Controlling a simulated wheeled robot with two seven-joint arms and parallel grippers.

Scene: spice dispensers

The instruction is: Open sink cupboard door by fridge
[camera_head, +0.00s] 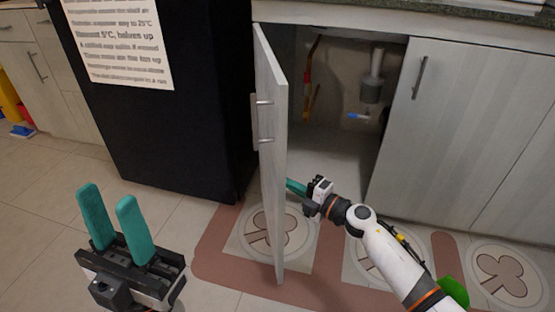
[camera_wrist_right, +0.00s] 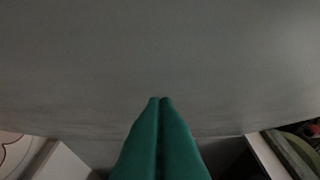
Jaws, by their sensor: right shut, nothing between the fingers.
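The sink cupboard door by the fridge (camera_head: 270,180) stands swung wide open, seen nearly edge-on in the head view, with its metal handle (camera_head: 263,122) on the left face. My right gripper (camera_head: 292,186) is on the inner side of the door, its green fingertips at or very near the panel. In the right wrist view the shut fingers (camera_wrist_right: 160,102) point at the grey door panel (camera_wrist_right: 160,60), with nothing between them; whether they touch it I cannot tell. My left gripper (camera_head: 108,216) is open and empty at the lower left, away from the door.
The black fridge (camera_head: 185,110) stands left of the door. Inside the cupboard shows a drain pipe (camera_head: 374,80). A closed cupboard door (camera_head: 455,130) is to the right. A pink patterned mat (camera_head: 220,245) lies on the floor below. The tiles in front of the fridge are clear.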

